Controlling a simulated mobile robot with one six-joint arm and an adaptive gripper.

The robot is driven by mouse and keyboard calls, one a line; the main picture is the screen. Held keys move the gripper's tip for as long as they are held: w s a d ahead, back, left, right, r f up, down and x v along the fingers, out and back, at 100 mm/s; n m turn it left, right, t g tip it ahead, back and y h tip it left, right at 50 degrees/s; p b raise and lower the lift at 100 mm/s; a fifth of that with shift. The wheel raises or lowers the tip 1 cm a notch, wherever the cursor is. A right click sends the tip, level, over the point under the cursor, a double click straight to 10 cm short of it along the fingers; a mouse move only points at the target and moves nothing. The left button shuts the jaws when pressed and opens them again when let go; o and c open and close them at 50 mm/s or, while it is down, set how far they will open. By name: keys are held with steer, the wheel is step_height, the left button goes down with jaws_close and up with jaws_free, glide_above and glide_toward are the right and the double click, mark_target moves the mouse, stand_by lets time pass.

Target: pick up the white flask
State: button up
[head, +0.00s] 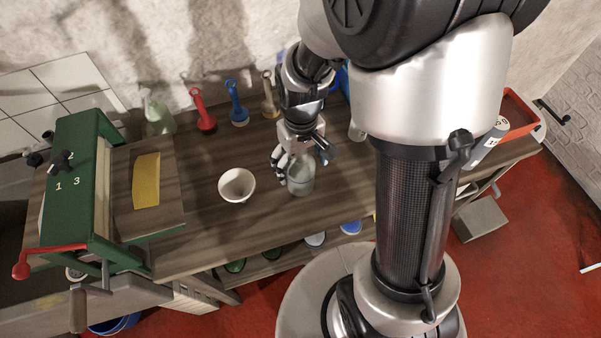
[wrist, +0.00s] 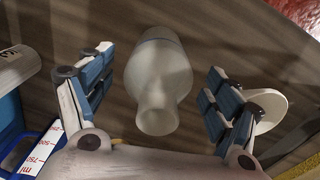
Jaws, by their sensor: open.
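The white flask (head: 301,176) stands on the wooden bench, a translucent whitish vessel. In the wrist view the flask (wrist: 157,80) lies between the two blue-padded fingers, with its narrow mouth toward the camera and its wider body beyond. My gripper (head: 293,165) is at the flask in the head view and partly covers it. In the wrist view my gripper (wrist: 158,97) is open, with a visible gap between each finger and the flask.
A white bowl (head: 237,186) stands just left of the flask. A red (head: 203,112), a blue (head: 237,105) and a tan bottle-like object (head: 268,95) stand along the wall. A green press (head: 82,185) occupies the bench's left end. A red tray (head: 519,115) is at the right.

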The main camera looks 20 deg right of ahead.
steer(key=f, duration=0.2)
steer(key=f+b, duration=0.1)
steer(key=shift+w+f, duration=0.2)
steer(key=shift+f, duration=0.15)
steer(key=shift+r, duration=0.1)
steer(key=shift+c, duration=0.4)
steer(key=c, duration=1.3)
